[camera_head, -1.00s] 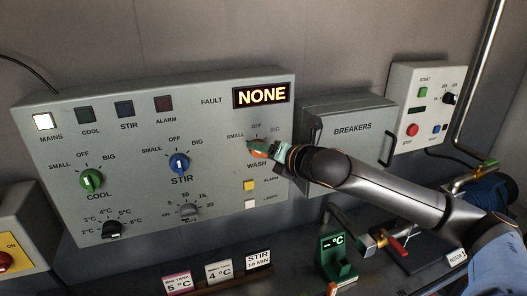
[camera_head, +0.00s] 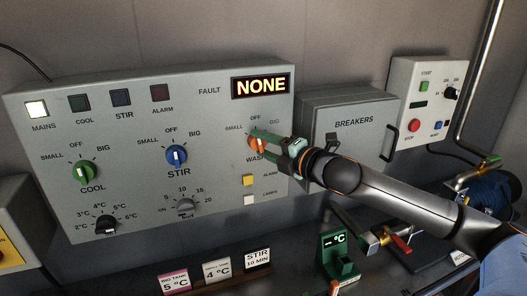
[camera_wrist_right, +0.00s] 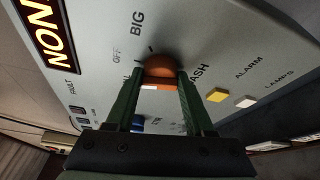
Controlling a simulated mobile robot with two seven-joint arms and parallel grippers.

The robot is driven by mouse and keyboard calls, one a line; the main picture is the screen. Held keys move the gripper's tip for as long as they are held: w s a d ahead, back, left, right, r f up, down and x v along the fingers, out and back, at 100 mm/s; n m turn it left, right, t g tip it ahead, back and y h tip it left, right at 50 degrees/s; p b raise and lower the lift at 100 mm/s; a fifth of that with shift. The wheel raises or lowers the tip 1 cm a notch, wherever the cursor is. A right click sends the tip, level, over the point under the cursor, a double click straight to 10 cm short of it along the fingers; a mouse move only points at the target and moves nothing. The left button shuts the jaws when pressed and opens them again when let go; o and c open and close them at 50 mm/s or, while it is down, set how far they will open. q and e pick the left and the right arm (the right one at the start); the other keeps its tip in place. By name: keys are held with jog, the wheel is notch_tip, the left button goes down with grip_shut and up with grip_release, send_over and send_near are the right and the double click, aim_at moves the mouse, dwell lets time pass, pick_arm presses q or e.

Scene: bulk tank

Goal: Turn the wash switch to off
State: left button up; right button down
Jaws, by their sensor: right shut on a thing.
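The wash switch (camera_head: 254,142) is an orange knob on the grey control panel (camera_head: 140,225), below the FAULT display and above the WASH label. SMALL, OFF and BIG are printed around it. My right gripper (camera_head: 262,145) comes in from the right and is shut on this knob. In the right wrist view the orange knob (camera_wrist_right: 160,66) sits between the green fingers of my right gripper (camera_wrist_right: 160,82), with a white mark on its near side. I cannot tell which setting it points to. My left gripper is not in view.
The green cool knob (camera_head: 84,172) and blue stir knob (camera_head: 176,155) are to the left. Yellow (camera_head: 250,181) and white (camera_head: 250,200) buttons lie just below the gripper. The breakers box (camera_head: 350,150) stands right of the panel, behind my arm.

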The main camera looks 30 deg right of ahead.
jog(key=shift+f+m+t+b, duration=0.2)
jog(key=shift+m+t+b, duration=0.2)
jog(key=shift+m+b, duration=0.55)
jog(key=shift+r+m, duration=0.1)
jog(key=shift+m, duration=0.15)
jog(key=shift+c, duration=1.4)
grip_release()
jog(key=shift+s, duration=0.1)
